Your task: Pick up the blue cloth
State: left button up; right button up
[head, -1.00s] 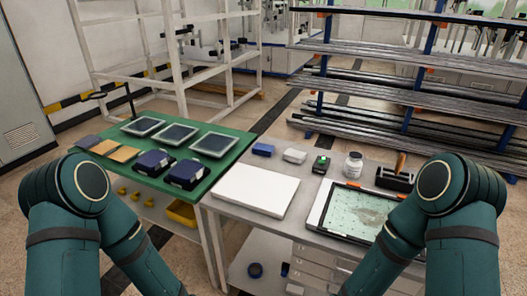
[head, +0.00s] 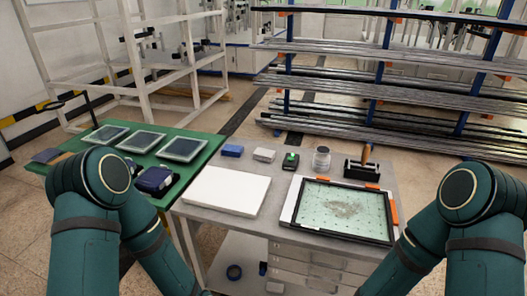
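The blue cloth (head: 232,151) looks like a small folded blue block. It lies flat at the back left of the grey table, left of a pale folded block (head: 264,155). Nothing covers it or touches it. My two arms come in at the left and right and run down toward the bottom of the head view. Both grippers are outside the picture, so their state is hidden.
A white board (head: 227,191) lies in front of the cloth. A green-black device (head: 291,160), a jar (head: 321,158), a roller (head: 361,162) and a framed panel (head: 344,211) are to its right. A green table (head: 203,154) adjoins at left.

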aim_at(232, 150)
jog(key=j+z, duration=0.2)
jog(key=z, duration=0.2)
jog(key=j+z, duration=0.2)
jog(key=z, duration=0.2)
jog(key=j+z, duration=0.2)
jog(key=z, duration=0.15)
jog(key=k+j+z, duration=0.15)
jog(key=j+z, duration=0.15)
jog(key=k+j+z, duration=0.3)
jog(key=j, duration=0.2)
jog(key=k+j+z, duration=0.1)
jog(key=j, duration=0.2)
jog(key=k+j+z, duration=0.1)
jog(key=j, duration=0.2)
jog(key=k+j+z, duration=0.1)
jog(key=k+j, duration=0.1)
jog(key=j, duration=0.05)
